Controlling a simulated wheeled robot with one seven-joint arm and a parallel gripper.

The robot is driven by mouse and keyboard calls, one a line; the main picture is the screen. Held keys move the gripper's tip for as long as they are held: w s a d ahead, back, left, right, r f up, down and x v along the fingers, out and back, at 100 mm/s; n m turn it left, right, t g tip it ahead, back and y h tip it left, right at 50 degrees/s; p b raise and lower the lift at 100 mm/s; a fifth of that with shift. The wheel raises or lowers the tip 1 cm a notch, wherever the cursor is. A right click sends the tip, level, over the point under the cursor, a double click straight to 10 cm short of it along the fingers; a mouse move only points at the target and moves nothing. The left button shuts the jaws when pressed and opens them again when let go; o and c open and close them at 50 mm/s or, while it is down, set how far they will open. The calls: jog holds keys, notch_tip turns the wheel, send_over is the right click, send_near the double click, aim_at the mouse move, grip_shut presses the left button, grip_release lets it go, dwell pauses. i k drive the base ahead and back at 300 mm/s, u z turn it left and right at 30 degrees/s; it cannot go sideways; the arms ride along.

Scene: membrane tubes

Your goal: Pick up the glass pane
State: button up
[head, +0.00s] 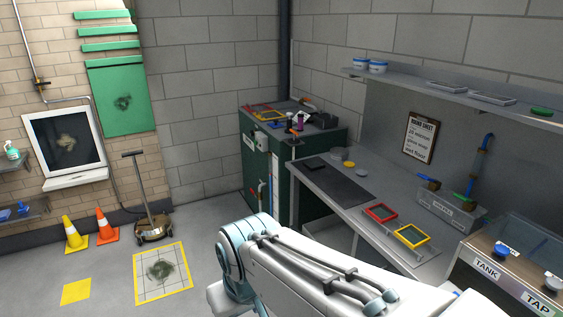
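I cannot tell for sure which thing is the glass pane. A dark, white-framed panel with a pale smudge (65,142) is on the brick wall at left, above a white sill (75,180). A small red-framed panel (381,213) and a yellow-framed panel (411,236) lie side by side on the grey bench (432,260). My white arm crosses the bottom of the head view. My gripper is not in view, so its state is hidden.
A dark green cabinet (262,165) stands in the corner. A tank station (515,280) is at right. Grey floor is clear between square and cabinet.

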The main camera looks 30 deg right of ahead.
aim_at(312, 164)
jog(key=u, duration=0.1)
jog(key=i, duration=1.5)
jog(key=z, duration=0.6)
jog(key=i, duration=1.25)
jog(key=z, duration=1.6)
jog(key=i, duration=0.65)
jog(key=z, duration=0.45)
